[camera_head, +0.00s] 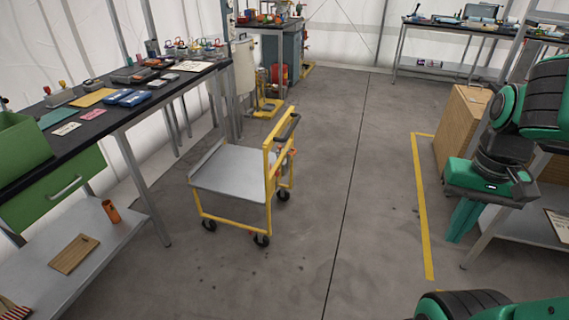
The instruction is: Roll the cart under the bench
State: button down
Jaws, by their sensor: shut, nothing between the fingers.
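The cart (232,168) has a grey flat top, a yellow frame and dark wheels. It stands on the floor left of the middle, with its yellow push handle with a dark grip (284,130) on its right side. The bench (135,105) with a dark top runs along the left. The cart stands on the open floor to the right of the bench, apart from its legs. My gripper (462,222) is at the right, pointing down, far from the cart. Its green fingers are together, with nothing between them.
A green drawer (58,190) and a low grey shelf (85,248) fill the near part of the bench. A wooden box (460,125) stands at the right behind my arm. A yellow floor line (423,215) runs beside it. The middle floor is clear.

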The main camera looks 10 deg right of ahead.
aim_at(236, 172)
jog(key=z, duration=0.05)
jog(key=i, duration=1)
jog(key=u, duration=0.05)
